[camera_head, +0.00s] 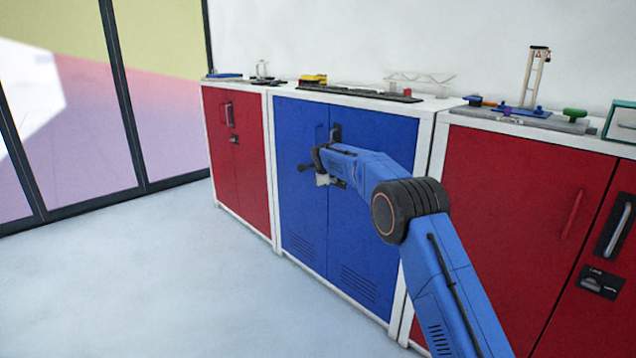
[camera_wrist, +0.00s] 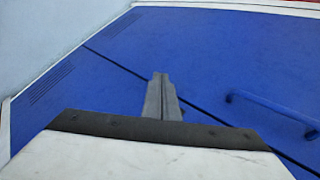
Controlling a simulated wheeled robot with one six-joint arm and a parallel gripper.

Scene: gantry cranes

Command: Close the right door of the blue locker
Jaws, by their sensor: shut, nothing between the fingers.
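The blue locker (camera_head: 300,220) stands in the middle of the row of cabinets. Its right door (camera_head: 365,220) looks flush with its left door (camera_head: 297,190), with a thin dark seam between them. In the wrist view the right door (camera_wrist: 95,85) and the left door (camera_wrist: 220,50) also look level along the seam. A blue bar handle (camera_wrist: 270,107) is on the left door. My gripper (camera_head: 303,168) is in front of the doors near the seam, shut and empty. Its closed fingers (camera_wrist: 162,88) show against the doors; whether they touch is unclear. My arm covers part of the right door.
Red cabinets stand on the left (camera_head: 238,160) and right (camera_head: 520,220). Small models, including a crane tower (camera_head: 533,78) and a yellow item (camera_head: 312,79), stand on top. The pale floor (camera_head: 150,280) in front is clear. A glass wall (camera_head: 80,130) is at the far left.

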